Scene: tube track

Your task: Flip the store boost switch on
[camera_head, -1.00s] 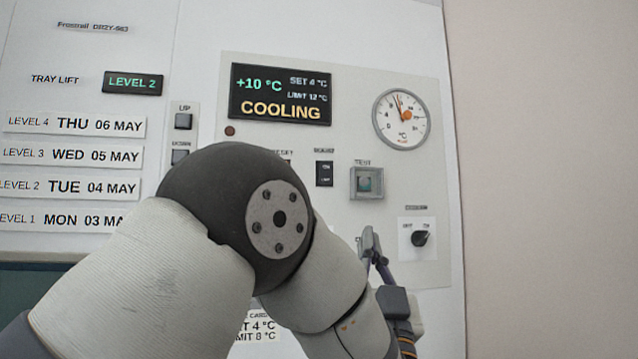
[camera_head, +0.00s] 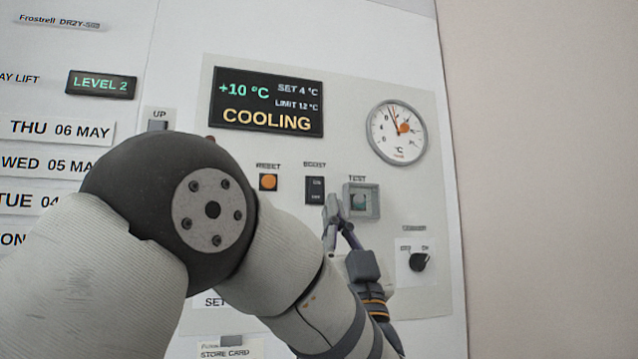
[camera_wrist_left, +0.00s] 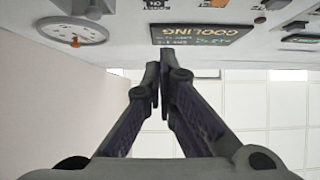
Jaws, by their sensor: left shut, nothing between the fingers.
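The boost switch (camera_head: 315,190) is a small black rocker under the label BOOST on the pale control panel (camera_head: 290,145). My left gripper (camera_head: 333,204) is shut and empty, with its tips just below and right of the boost switch, near the left edge of the TEST button housing. I cannot tell whether the tips touch the panel. In the left wrist view the closed fingers (camera_wrist_left: 160,72) point toward the panel; the boost switch cannot be made out clearly there. My right gripper is not in view.
An orange RESET button (camera_head: 268,182) sits left of the switch. The TEST button (camera_head: 361,202) in its square guard is close on the right. A rotary knob (camera_head: 419,262), a dial gauge (camera_head: 396,132) and a display (camera_head: 267,103) reading COOLING, +10 °C are also on the panel.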

